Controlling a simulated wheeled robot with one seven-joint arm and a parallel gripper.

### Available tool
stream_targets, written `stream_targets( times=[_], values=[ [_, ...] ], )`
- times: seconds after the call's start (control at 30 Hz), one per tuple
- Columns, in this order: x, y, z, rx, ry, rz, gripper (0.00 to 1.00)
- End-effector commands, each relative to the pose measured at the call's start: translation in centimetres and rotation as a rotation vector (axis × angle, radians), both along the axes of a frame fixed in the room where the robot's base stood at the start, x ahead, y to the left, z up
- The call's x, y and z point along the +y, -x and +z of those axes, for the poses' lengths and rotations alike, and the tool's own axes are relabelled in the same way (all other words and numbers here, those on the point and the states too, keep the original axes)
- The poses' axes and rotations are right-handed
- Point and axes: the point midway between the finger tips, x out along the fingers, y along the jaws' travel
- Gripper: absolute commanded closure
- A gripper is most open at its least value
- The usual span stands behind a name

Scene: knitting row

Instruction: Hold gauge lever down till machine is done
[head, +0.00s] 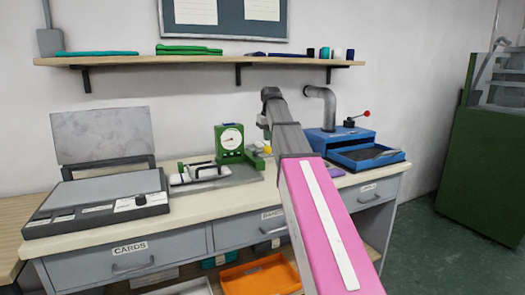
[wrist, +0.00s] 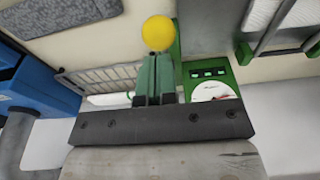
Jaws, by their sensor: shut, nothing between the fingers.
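The green gauge (head: 229,138) with a round white dial stands on the bench in the head view. Its dial (wrist: 211,92) shows right of my fingers in the wrist view. The lever's yellow ball knob (head: 267,149) is at the gauge's right. In the wrist view, the knob (wrist: 158,33) lies just beyond the tips of my gripper (wrist: 155,57). My gripper is shut and empty, its grey-green fingers together. Whether they touch the knob or lever, I cannot tell. In the head view my arm hides part of this area.
A flat grey device with a raised lid (head: 104,136) is at the bench's left. A blue machine (head: 345,145) with a tray and red-knobbed lever is at the right. A shelf (head: 200,60) runs above. A green cabinet (head: 490,140) stands far right.

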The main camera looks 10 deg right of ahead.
Motion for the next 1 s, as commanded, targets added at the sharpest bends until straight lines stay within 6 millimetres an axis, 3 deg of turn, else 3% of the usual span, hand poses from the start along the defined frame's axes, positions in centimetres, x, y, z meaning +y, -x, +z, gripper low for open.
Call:
stream_targets(
  times=[0.13, 0.2, 1.0],
  values=[
    [0.0, 0.0, 0.0, 0.0, 0.0, 0.0, 0.97],
    [0.0, 0.0, 0.0, 0.0, 0.0, 0.0, 0.77],
    [0.0, 0.0, -1.5, 0.001, 0.0, 0.0, 0.77]
  ],
)
